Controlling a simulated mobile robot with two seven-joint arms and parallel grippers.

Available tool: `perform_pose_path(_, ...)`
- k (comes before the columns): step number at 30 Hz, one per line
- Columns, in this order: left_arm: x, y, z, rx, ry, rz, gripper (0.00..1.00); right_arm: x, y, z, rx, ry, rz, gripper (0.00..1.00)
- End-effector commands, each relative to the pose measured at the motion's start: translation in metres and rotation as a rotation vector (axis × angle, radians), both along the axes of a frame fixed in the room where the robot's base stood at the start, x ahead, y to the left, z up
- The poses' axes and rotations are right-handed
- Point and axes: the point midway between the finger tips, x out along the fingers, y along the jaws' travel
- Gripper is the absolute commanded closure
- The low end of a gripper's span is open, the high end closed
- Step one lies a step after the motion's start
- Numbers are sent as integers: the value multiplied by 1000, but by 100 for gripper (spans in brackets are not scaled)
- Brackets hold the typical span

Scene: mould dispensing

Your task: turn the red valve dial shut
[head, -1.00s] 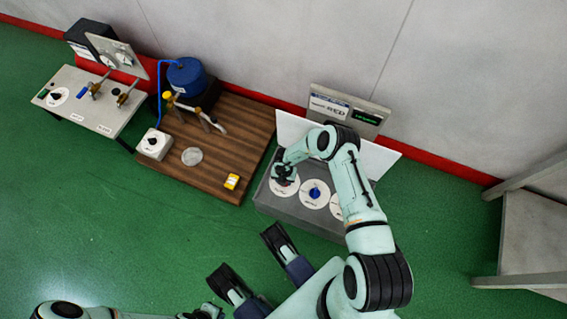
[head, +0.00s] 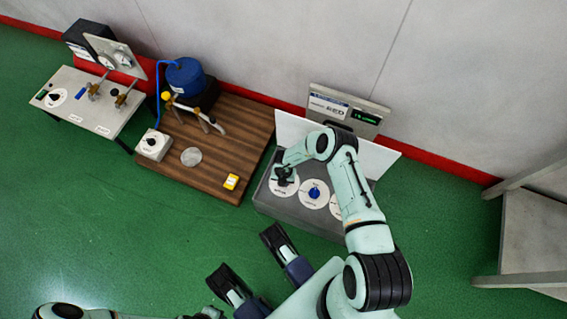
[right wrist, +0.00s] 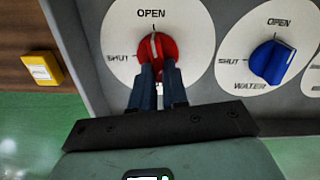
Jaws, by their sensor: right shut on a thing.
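The red valve dial (right wrist: 157,47) sits on a white disc marked OPEN at the top and SHUT at the left. Its white pointer line points up, towards OPEN. My right gripper (right wrist: 158,70) is shut on the dial, with its two dark fingers against the lower part. In the head view my right gripper (head: 284,177) covers the dial on the left of the grey panel box (head: 308,216). My left gripper (head: 208,313) is only partly in view at the bottom edge, and its jaws are not clear.
A blue WATER dial (right wrist: 270,62) sits just right of the red one. A wooden board (head: 215,180) with a yellow block (head: 231,181) lies left of the box. A white back panel (head: 375,158) and display (head: 365,117) stand behind it.

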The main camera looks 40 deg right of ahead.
Motion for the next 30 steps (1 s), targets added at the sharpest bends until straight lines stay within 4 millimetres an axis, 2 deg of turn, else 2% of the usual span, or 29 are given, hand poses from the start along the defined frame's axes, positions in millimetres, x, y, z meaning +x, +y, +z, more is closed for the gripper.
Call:
perform_pose_path(8,0,0,0,0,0,0,100,-2,-1,0,1,1,168,100)
perform_pose_path(30,0,0,0,0,0,0,100,-5,-10,1,0,2,866,100)
